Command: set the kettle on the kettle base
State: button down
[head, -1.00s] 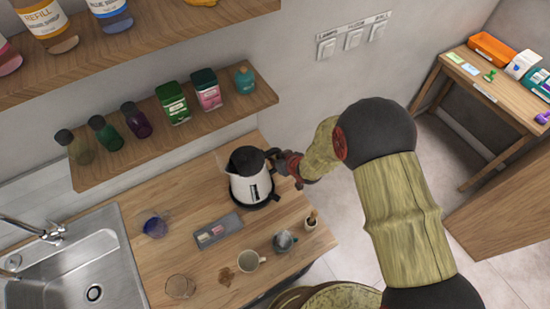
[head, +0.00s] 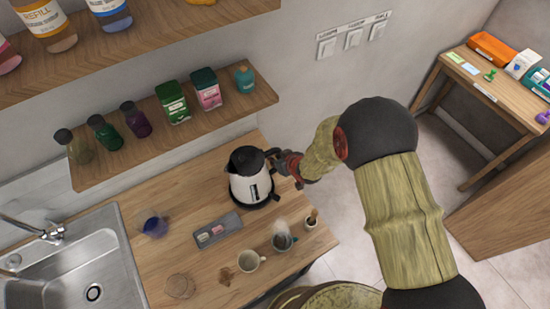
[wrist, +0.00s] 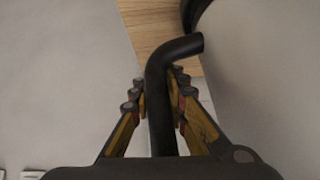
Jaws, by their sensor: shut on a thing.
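The kettle (head: 250,181), white with a black lid and black handle, stands upright at the back of the wooden counter. Its dark base (head: 262,201) shows as a black rim under the kettle's lower right side. I cannot tell from here whether the kettle is fully seated on it. My gripper (head: 287,166) is at the kettle's right side, shut on the handle. In the wrist view the black handle (wrist: 162,110) runs between the two yellow fingers, with the pale kettle body (wrist: 265,70) at the right.
A grey tray (head: 230,222) with small items lies in front of the kettle. A shelf (head: 180,140) with jars hangs above; the sink (head: 70,265) is left.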

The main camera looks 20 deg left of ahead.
jog(key=shift+w+f+b, duration=0.1)
jog(key=shift+f+b, duration=0.35)
jog(key=shift+b, duration=0.05)
dwell(0.4)
jog(key=c, duration=2)
grip_release()
jog(key=shift+f, duration=0.1)
jog(key=shift+s+d+f, duration=0.1)
jog(key=shift+s+f, duration=0.05)
jog(key=shift+s, duration=0.05)
jog(key=shift+s+d+r+p, duration=0.2)
jog(key=shift+d+r+p, duration=0.2)
jog(key=shift+r, duration=0.25)
jog(key=p+v, duration=0.5)
jog(key=v, duration=0.4)
jog(key=shift+r, duration=0.2)
jog(key=shift+s, duration=0.15)
